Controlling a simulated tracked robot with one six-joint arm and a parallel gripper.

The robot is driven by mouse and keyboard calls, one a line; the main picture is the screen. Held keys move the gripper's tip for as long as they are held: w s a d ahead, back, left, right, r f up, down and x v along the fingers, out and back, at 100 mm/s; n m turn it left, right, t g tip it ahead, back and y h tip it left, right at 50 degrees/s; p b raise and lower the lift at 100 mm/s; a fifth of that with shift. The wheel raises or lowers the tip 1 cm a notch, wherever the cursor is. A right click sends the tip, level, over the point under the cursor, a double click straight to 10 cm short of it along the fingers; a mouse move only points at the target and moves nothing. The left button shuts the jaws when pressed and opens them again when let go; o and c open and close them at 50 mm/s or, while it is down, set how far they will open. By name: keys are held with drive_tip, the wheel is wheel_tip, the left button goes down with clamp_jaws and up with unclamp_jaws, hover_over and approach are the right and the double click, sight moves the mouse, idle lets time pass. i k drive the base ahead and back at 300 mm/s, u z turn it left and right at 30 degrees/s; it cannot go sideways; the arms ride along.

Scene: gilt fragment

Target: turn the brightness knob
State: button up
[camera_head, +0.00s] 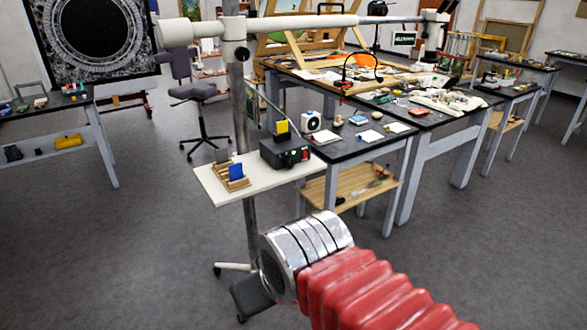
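A small black box (285,152) with a few tiny details on its front stands at the right end of a white shelf (225,192). I cannot make out which detail is a brightness knob, or how it is turned. A yellow piece (282,128) shows at the top of the box. No gripper fingers show in this view, so I cannot tell where my gripper is relative to the box.
A silver cylinder (305,252) with red bellows fills the lower front. A metal pole (241,100) carries a white boom (300,22) over the shelf. Cluttered dark tables (440,115) stand behind and right. Grey floor (130,250) is open at left.

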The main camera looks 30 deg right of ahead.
sight(289, 163)
drive_tip(key=z, duration=0.05)
drive_tip(key=i, duration=1)
drive_tip(key=u, duration=0.05)
